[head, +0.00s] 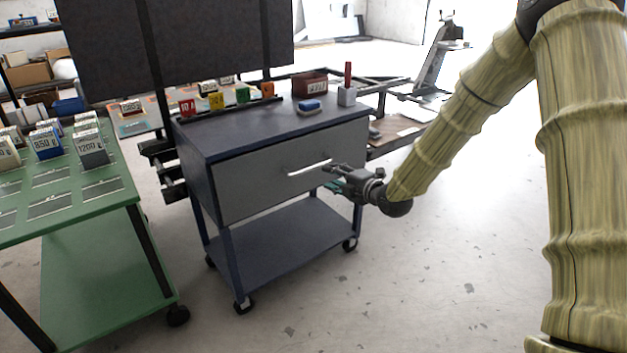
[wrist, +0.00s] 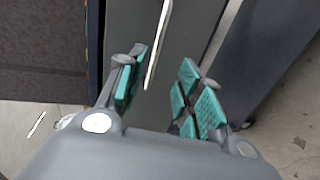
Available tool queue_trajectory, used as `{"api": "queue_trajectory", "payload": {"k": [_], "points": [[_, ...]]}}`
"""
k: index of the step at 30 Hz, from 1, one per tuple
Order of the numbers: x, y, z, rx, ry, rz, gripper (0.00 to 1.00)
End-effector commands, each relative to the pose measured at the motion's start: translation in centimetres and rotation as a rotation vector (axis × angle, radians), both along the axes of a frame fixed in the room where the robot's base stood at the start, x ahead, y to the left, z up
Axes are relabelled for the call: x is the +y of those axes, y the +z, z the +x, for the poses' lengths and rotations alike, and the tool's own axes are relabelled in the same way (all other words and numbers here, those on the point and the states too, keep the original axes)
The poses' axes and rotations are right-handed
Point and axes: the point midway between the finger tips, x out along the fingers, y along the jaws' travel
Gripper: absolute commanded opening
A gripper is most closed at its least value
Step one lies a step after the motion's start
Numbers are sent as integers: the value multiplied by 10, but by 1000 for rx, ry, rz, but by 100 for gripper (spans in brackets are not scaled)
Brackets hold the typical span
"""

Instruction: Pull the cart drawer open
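The cart (head: 245,140) is dark blue with a grey drawer (head: 255,180) under its top. A light bar handle (head: 310,168) runs across the drawer front. The drawer looks shut. My gripper (head: 335,176) is in front of the drawer's right part, close to the handle's right end. In the wrist view the handle (wrist: 158,45) reaches down towards the space between the teal finger pads of my gripper (wrist: 163,90). The fingers are apart, and I see no contact with the handle. The wrist view also shows the grey drawer front (wrist: 185,50) behind them.
On the cart top are a blue-and-white eraser-like block (head: 309,107), a dark red bin (head: 310,84) and a small holder (head: 347,96). A green table (head: 110,200) stands at the left. The floor (head: 430,270) in front of the cart is clear.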

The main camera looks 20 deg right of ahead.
Motion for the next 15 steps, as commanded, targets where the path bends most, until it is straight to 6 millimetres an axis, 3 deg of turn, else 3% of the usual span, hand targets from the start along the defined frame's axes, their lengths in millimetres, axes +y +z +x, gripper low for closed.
{"api": "queue_trajectory", "payload": {"k": [8,15], "points": [[1,0,14,-29,10,-23,35],[14,-9,48,-28,9,-21,35]]}}
